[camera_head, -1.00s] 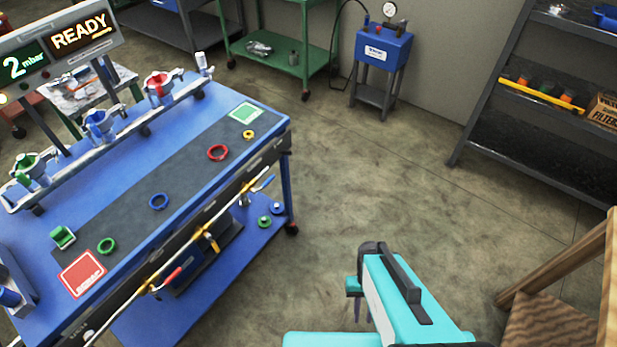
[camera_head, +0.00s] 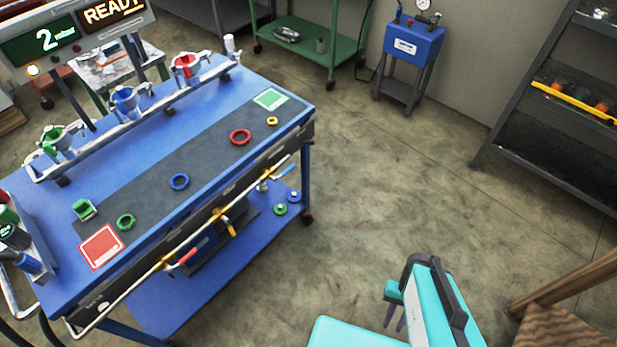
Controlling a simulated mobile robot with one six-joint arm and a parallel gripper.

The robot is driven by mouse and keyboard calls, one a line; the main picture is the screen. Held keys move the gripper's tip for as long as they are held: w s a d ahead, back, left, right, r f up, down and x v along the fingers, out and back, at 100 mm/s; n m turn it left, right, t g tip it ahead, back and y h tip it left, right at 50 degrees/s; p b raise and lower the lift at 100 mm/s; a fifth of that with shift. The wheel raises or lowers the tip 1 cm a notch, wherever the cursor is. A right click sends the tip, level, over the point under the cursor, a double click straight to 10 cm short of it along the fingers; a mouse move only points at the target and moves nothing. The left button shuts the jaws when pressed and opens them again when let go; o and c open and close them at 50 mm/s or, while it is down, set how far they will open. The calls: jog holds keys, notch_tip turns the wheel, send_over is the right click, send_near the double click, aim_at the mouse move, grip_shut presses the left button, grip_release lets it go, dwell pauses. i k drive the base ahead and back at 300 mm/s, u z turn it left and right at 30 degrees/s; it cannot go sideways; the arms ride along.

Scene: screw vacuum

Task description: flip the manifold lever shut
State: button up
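A brass and white manifold pipe (camera_head: 147,274) runs along the front edge of the blue bench. It carries a red-handled lever (camera_head: 181,258), a yellow lever (camera_head: 231,228) that hangs down from the pipe, and a light-blue-handled lever (camera_head: 285,172) at the far right end, roughly in line with the pipe. Which of them is the manifold lever, I cannot tell. My gripper (camera_head: 394,320) is at the lower right over open floor, well apart from the bench and the levers.
The blue bench (camera_head: 92,196) holds clamps on a rail, coloured rings (camera_head: 180,182) and a readout showing 2 mbar (camera_head: 52,40). A blue pump unit (camera_head: 413,42) and dark shelves (camera_head: 545,140) stand behind. A wooden frame (camera_head: 560,290) is at the right. The floor between is clear.

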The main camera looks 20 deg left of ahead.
aim_at(287, 171)
jog(key=u, duration=0.05)
jog(key=i, duration=0.9)
jog(key=u, duration=2.6)
jog(key=i, duration=0.15)
jog(key=z, duration=0.9)
